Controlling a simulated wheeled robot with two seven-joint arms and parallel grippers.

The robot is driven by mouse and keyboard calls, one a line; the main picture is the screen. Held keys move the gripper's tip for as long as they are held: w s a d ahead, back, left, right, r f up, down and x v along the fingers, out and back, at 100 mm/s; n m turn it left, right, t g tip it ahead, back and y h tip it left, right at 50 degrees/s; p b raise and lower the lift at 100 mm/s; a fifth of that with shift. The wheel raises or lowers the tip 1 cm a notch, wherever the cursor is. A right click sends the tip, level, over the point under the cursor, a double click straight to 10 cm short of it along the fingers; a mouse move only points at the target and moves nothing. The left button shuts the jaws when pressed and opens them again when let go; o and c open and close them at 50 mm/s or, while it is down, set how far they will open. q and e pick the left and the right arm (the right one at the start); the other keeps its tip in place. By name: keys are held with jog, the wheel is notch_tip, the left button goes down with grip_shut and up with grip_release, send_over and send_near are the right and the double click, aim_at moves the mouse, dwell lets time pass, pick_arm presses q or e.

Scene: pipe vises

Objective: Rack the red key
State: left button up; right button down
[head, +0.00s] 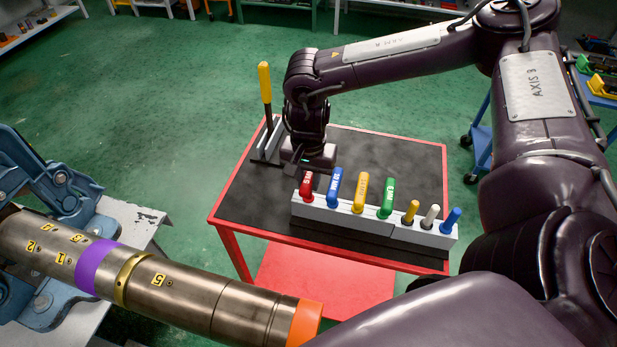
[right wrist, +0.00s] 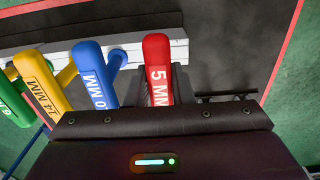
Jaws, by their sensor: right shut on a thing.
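The red key (head: 307,186), marked "5 MM", is at the left end of the grey rack (head: 340,219) on the cart. My right gripper (head: 307,170) is shut on it. The red key also shows in the right wrist view (right wrist: 157,66), upright between the dark fingers (right wrist: 158,86). Its lower end is hidden, so I cannot tell how deep it sits in the rack. Beside it stand a blue key (head: 334,188), a yellow key (head: 360,192) and a green key (head: 388,198). My left gripper is not in view.
Small yellow, white and blue handles (head: 431,215) stand at the rack's right end. A yellow-handled lever (head: 265,85) rises at the black-topped cart's (head: 255,205) back left. A pipe (head: 190,285) in a blue vise (head: 45,185) fills the lower left. The cart top's front left is clear.

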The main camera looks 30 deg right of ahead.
jog(key=c, duration=1.2)
grip_release()
notch_tip(320, 180, up, 8)
jog(key=shift+f+b, duration=0.15)
jog(key=shift+b, duration=0.45)
